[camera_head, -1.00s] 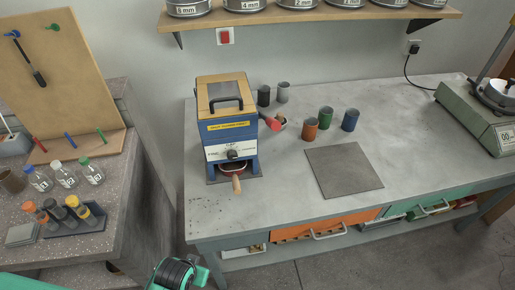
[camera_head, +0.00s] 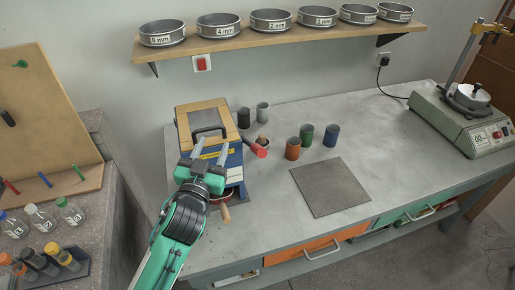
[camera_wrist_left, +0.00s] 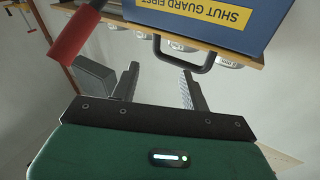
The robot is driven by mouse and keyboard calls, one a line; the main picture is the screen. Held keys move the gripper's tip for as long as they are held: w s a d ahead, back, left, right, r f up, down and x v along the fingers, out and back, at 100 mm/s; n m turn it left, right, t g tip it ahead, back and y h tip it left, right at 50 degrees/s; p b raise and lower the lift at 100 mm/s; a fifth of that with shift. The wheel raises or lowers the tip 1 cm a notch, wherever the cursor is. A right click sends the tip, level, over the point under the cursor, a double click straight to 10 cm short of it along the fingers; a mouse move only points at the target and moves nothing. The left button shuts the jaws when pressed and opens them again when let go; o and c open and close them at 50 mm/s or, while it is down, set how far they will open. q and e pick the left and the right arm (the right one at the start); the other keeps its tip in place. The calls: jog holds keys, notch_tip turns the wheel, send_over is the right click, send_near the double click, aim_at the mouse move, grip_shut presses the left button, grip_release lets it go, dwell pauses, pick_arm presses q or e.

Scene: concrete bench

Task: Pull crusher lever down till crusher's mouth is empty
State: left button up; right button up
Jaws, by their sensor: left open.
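The crusher (camera_head: 233,158) is a blue box with a wooden top plate and a dark handle, standing at the bench's left end. Its lever with a red grip (camera_head: 257,150) sticks out to its right. In the left wrist view the red grip (camera_wrist_left: 73,38) is left of my fingers, apart from them. My left gripper (camera_head: 210,148) is open and empty, over the crusher's front and covering part of it. In the wrist view the dark handle (camera_wrist_left: 186,66) shows beyond and between my fingers. The inside of the crusher's mouth does not show. My right gripper is not in view.
A wooden-handled pan (camera_head: 224,212) sits at the crusher's base. Orange (camera_head: 292,148), green (camera_head: 306,134) and blue (camera_head: 331,136) cups stand right of the lever, near a grey mat (camera_head: 330,188). Sieves line the shelf above (camera_head: 240,42).

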pick_arm(q)
jog(key=s+d+r+m+g+h, duration=0.3)
jog(key=d+r+m+h, duration=0.95)
jog(key=r+h, duration=0.4)
jog(key=s+d+r+m+g, duration=0.1)
jog(key=s+d+m+g, duration=0.3)
jog(key=m+g, duration=0.45)
jog(key=s+d+m+g, duration=0.2)
jog(key=d+m+g, duration=0.4)
jog(key=m+g, duration=0.3)
jog(key=n+t+y, duration=0.2)
jog(key=y, duration=1.7)
send_near(257, 146)
jog(key=f+p, duration=0.1)
jog(key=f, duration=0.2)
jog(key=d+f+p, duration=0.1)
jog(key=f+p, duration=0.1)
jog(key=f, duration=0.1)
jog(key=f+p, duration=0.1)
jog(key=f, duration=0.3)
jog(key=shift+w+d+f+p, duration=0.1)
jog(key=shift+w+d+p, duration=0.2)
jog(key=shift+p, duration=0.1)
jog(key=shift+f, duration=0.55)
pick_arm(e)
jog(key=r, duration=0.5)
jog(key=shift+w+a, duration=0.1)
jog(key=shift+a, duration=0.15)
